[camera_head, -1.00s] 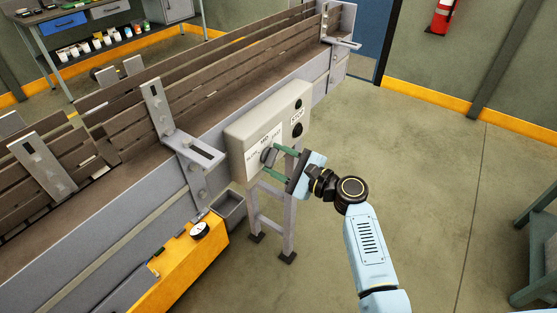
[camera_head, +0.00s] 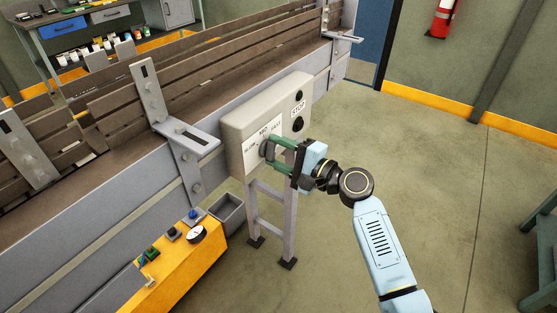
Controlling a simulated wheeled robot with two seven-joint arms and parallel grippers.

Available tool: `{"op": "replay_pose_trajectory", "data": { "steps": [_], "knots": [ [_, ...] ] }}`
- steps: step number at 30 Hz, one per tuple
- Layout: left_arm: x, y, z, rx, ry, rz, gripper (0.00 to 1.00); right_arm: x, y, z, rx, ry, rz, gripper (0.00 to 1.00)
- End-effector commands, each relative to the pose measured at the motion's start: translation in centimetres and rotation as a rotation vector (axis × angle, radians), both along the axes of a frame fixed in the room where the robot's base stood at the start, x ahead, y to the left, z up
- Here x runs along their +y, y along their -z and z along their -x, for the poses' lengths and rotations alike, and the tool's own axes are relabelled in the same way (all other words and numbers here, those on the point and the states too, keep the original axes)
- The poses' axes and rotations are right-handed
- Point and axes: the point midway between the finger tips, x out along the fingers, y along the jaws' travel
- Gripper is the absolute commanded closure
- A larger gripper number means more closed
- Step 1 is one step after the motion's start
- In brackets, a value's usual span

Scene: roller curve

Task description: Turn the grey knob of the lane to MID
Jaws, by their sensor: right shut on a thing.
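The grey knob (camera_head: 267,149) sits on the front of a pale control box (camera_head: 238,128) beside the conveyor lane. My left gripper is not in view.
The box stands on a grey leg frame (camera_head: 288,225) and carries dark buttons with a STOP label (camera_head: 298,108). A metal bracket (camera_head: 182,131) juts from the conveyor at left. A yellow cart (camera_head: 180,262) and grey bin (camera_head: 228,216) are below.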

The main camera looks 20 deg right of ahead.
Motion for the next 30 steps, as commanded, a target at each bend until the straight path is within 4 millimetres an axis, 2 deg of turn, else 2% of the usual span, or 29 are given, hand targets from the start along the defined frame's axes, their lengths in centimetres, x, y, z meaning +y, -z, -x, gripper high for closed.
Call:
{"op": "replay_pose_trajectory", "data": {
  "steps": [1,9,29,30],
  "knots": [
    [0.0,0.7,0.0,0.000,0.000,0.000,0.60,0.0,0.4,0.0,-0.021,-0.002,0.029,0.76],
    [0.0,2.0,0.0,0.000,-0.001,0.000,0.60,0.0,0.2,0.0,-0.110,-0.002,0.143,0.76],
    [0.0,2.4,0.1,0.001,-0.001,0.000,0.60,0.0,0.0,0.0,-0.147,-0.001,0.192,0.76],
    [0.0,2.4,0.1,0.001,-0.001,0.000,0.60,0.0,0.0,0.0,-0.147,-0.001,0.192,0.50]
  ]
}}
